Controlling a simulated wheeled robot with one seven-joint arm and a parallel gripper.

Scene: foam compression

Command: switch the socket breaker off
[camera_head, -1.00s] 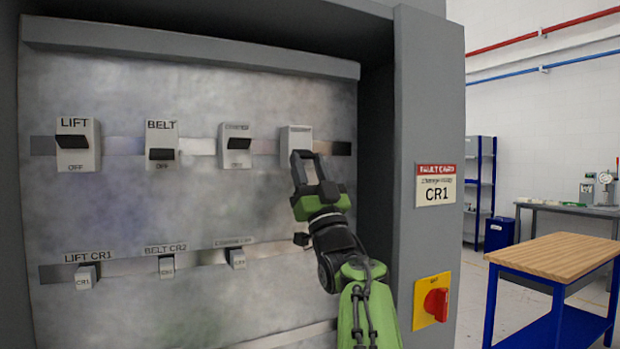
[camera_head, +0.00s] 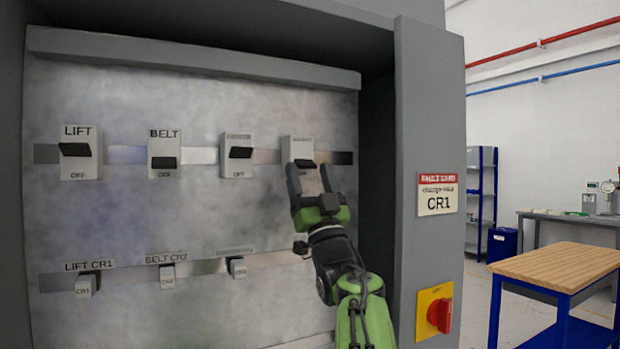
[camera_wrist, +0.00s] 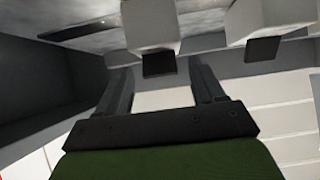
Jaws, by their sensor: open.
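The socket breaker (camera_head: 298,145) is the rightmost white block in the top row, its small label blurred. Its dark lever (camera_head: 304,163) sits low on the face, much like the BELT breaker's lever. My gripper (camera_head: 309,177) is open and empty, just below and in front of this breaker, its two fingers apart. The lower edge of the block is partly hidden by the fingers. In the wrist view the breaker (camera_wrist: 152,25) shows with its lever between the fingertips (camera_wrist: 163,75); I cannot tell whether they touch.
The LIFT breaker (camera_head: 81,168), BELT breaker (camera_head: 164,140) and a blurred-label breaker (camera_head: 238,143) stand to the left. Small tagged blocks (camera_head: 85,287) line the lower row. The cabinet's right wall (camera_head: 428,120) is close, with a fault card (camera_head: 437,200) and red rotary switch (camera_head: 440,315).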

